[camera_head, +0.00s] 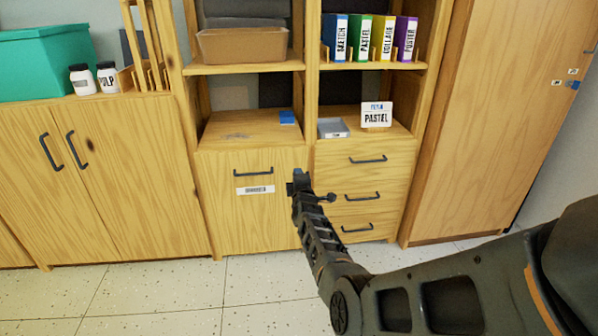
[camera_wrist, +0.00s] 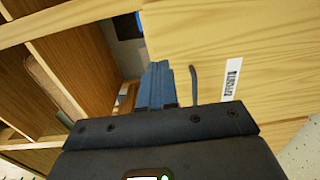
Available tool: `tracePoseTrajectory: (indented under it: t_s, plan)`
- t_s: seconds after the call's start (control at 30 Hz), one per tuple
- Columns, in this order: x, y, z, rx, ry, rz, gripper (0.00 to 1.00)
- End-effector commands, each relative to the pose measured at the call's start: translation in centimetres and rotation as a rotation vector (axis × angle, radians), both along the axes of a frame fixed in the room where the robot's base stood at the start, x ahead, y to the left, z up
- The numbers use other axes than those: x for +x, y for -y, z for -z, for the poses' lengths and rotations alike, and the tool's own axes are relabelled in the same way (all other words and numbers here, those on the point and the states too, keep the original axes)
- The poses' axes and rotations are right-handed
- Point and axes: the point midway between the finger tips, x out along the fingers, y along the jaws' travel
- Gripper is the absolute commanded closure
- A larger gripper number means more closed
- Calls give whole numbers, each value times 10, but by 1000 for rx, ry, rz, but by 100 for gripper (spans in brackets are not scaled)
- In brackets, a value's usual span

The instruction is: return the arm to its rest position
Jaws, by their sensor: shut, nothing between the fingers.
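My arm reaches in from the lower right of the head view, dark grey and jointed. My gripper (camera_head: 299,178) is at its far end, in front of the wooden cabinet with the labelled drawer (camera_head: 228,210). In the wrist view my gripper (camera_wrist: 157,82) shows its fingers together, with nothing between them. The drawer's dark handle (camera_wrist: 194,84) appears just right of the fingers. I cannot tell whether they touch it. The drawer front looks closed in the head view.
A small blue item (camera_head: 287,118) lies on the cabinet top. A grey tray (camera_head: 333,128) and a PASTEL sign (camera_head: 376,115) stand on the right cabinet. Binders (camera_head: 370,38) fill the shelf above. A tall wooden cupboard (camera_head: 490,120) stands right. The tiled floor (camera_head: 150,295) is clear.

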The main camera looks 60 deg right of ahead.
Motion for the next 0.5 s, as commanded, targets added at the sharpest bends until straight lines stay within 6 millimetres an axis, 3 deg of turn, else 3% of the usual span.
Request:
tracePoseTrajectory:
  t_s: [0.5]
  plan:
    - [-12,-13,2,0,1,-2,100]
